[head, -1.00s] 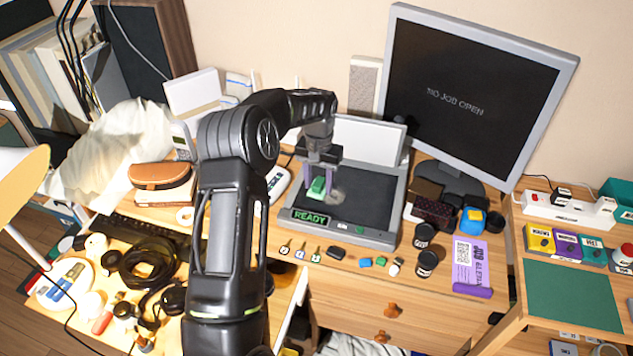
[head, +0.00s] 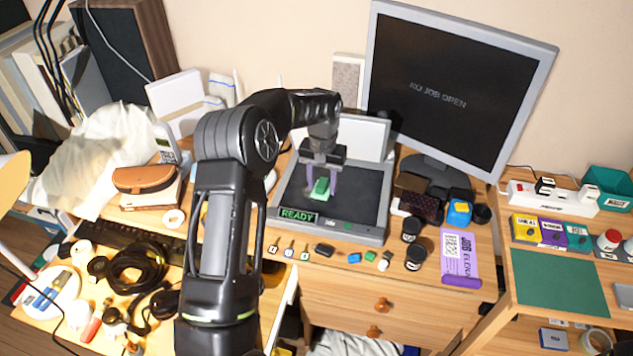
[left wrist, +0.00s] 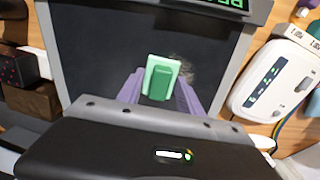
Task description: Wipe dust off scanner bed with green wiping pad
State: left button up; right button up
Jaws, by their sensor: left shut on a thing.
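The scanner (head: 372,233) sits on the desk with its lid up and its dark bed (head: 358,192) exposed. Its front panel reads READY. My left gripper (head: 321,181) is over the bed, its purple fingers shut on the green wiping pad (head: 320,189). The pad also shows between the fingers in the left wrist view (left wrist: 160,80). It is low at the bed; I cannot tell for sure that it touches. A pale dust smudge (left wrist: 184,68) shows beside the pad in the left wrist view. My right gripper is not in view.
A large monitor (head: 455,95) stands behind right of the scanner. Black jars (head: 413,258), a purple packet (head: 460,258) and small coloured items lie right and in front. Cables (head: 140,268) and a keyboard (head: 125,236) crowd the left. A green mat (head: 562,282) lies far right.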

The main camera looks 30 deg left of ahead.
aim_at(343, 195)
pick_arm(q)
jog(key=shift+w+d+f, duration=0.1)
jog(key=shift+w+d, duration=0.05)
jog(key=shift+d, duration=0.4)
jog(key=shift+w+d, duration=0.15)
jog(key=shift+d, duration=0.35)
jog(key=shift+d, duration=0.1)
jog(key=shift+w+d+r, duration=0.1)
jog(key=shift+w+d, duration=0.25)
jog(key=shift+d, duration=0.45)
jog(key=shift+w+d+r, duration=0.1)
jog(key=shift+w+d, duration=0.25)
jog(key=shift+d, duration=0.4)
jog(key=shift+f, duration=0.2)
jog(key=shift+s+a+r, duration=0.1)
jog(key=shift+s+a, duration=0.25)
jog(key=shift+a, duration=0.55)
jog(key=shift+s+a, duration=0.3)
jog(key=shift+a, duration=0.55)
